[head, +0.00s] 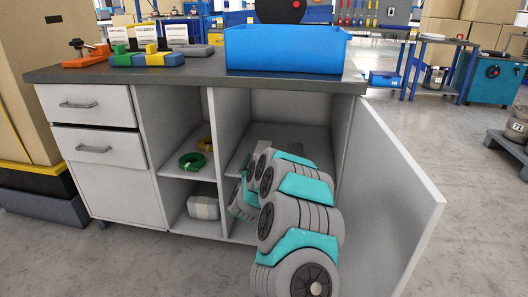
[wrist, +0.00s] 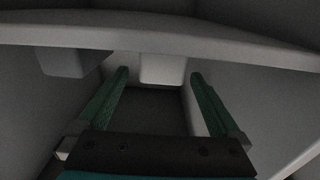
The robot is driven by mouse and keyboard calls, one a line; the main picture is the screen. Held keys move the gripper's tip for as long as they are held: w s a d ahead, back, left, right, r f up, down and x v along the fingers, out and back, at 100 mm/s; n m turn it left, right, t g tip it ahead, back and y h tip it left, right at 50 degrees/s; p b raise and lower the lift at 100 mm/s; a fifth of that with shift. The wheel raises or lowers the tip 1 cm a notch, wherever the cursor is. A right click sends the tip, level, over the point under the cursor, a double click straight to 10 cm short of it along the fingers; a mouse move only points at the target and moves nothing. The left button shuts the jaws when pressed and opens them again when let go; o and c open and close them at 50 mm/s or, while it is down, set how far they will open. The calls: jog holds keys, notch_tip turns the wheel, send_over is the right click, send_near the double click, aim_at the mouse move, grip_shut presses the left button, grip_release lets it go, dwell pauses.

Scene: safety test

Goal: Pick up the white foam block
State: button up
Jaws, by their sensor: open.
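In the wrist view, a pale, whitish block (wrist: 163,67) shows beneath the shelf edge, in line with the gap between my fingertips. It looks like the white foam block. My gripper (wrist: 160,73) is open, with one green finger on each side of the gap. The block seems to lie at or just beyond the fingertips; I cannot tell if either finger touches it. In the head view my arm reaches into the right compartment of the cabinet and hides most of its lower part, and I cannot make out the block there.
A second grey block (wrist: 75,62) is left of the left finger. The shelf (wrist: 220,38) crosses close above. The cabinet door (head: 395,185) stands open at right. A wrapped package (head: 203,207) and green coil (head: 192,161) are in the middle compartment. A blue bin (head: 285,50) stands on top.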

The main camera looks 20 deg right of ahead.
aim_at(262, 151)
jog(key=shift+x, duration=3.5)
jog(key=shift+a, duration=0.1)
jog(key=c, duration=1.2)
jog(key=shift+c, duration=0.2)
